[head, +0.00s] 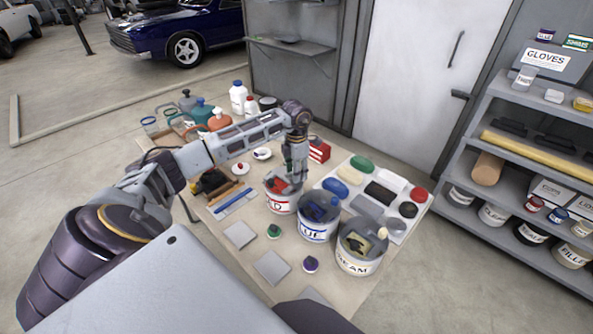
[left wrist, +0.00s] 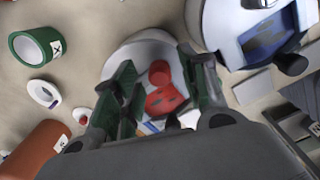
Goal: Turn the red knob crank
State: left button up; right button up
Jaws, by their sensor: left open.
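The red knob crank (head: 281,186) sits in the top of the white bucket labelled as red (head: 279,204) on the table. In the left wrist view the round red knob (left wrist: 159,73) stands up from a red plate (left wrist: 163,98). My left gripper (head: 297,176) points down over this bucket. In the left wrist view its open fingers (left wrist: 157,82) stand on either side of the red crank, with a gap around the knob. I cannot tell how far the fingertips are above it. My right gripper is not in view.
The blue bucket (head: 317,229) stands close beside the red one, with the cream bucket (head: 356,259) beyond. Bottles (head: 238,97) stand at the far left end. Shelves (head: 545,200) are at the right.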

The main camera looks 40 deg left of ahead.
pick_arm(q)
jog(key=c, duration=0.8)
grip_shut()
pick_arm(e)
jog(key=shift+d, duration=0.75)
